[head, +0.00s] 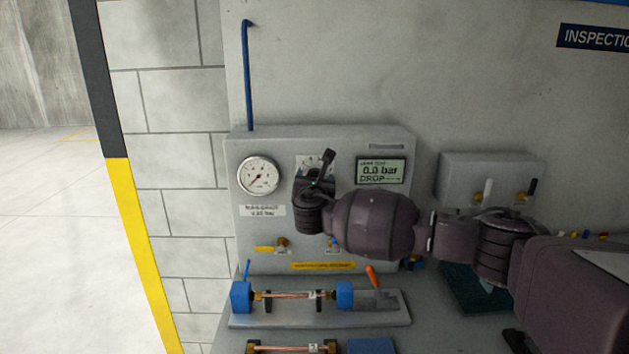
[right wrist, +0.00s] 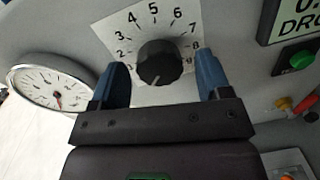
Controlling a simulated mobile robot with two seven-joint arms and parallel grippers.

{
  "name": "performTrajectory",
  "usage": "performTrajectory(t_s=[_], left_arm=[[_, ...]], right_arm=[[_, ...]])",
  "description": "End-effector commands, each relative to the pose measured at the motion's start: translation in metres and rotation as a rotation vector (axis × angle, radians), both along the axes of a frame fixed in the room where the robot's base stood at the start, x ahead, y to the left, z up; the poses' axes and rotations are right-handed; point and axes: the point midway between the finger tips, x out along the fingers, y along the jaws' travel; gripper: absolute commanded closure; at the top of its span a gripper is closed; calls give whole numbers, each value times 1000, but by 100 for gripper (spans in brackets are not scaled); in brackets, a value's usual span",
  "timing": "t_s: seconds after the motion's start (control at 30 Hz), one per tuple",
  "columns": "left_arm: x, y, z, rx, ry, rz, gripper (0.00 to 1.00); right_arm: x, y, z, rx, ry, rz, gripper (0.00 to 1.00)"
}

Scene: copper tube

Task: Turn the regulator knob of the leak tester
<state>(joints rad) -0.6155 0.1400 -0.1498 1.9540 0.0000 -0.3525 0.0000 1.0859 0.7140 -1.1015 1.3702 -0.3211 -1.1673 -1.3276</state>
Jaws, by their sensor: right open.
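The leak tester (head: 400,228) is a grey panel against the wall in the head view. Its black regulator knob (right wrist: 159,62) shows in the right wrist view, on a white numbered dial plate (right wrist: 126,28). The knob's pale pointer line points down and slightly left. My right gripper (right wrist: 161,82) is open, with one blue finger to each side of the knob and a gap on both sides. I cannot tell how deep the fingers reach. In the head view my right gripper (head: 320,170) hides the knob. My left gripper is not in view.
Below, a fixture (head: 340,298) holds a copper tube (head: 292,295). A grey box with levers (head: 460,172) is further right.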

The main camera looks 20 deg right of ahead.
Motion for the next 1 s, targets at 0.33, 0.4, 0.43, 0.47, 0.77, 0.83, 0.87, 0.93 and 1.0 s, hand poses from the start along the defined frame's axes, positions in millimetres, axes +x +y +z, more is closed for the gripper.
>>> performTrajectory(t_s=[0.33,0.4,0.43,0.47,0.77,0.83,0.87,0.93,1.0], left_arm=[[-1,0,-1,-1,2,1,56],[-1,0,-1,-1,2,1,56],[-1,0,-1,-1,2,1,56],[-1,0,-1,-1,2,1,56],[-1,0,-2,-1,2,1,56],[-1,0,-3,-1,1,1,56],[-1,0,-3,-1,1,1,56],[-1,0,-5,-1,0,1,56],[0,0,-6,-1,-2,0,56]], right_arm=[[0,0,0,0,0,0,48],[0,0,0,0,0,0,58],[0,0,0,0,0,0,63],[0,0,0,0,0,0,68],[0,0,-1,17,-5,0,78],[0,0,-1,36,-10,0,78],[0,0,-1,46,-13,-1,78],[0,0,-1,76,-21,1,78],[0,0,-2,117,-32,0,78]])
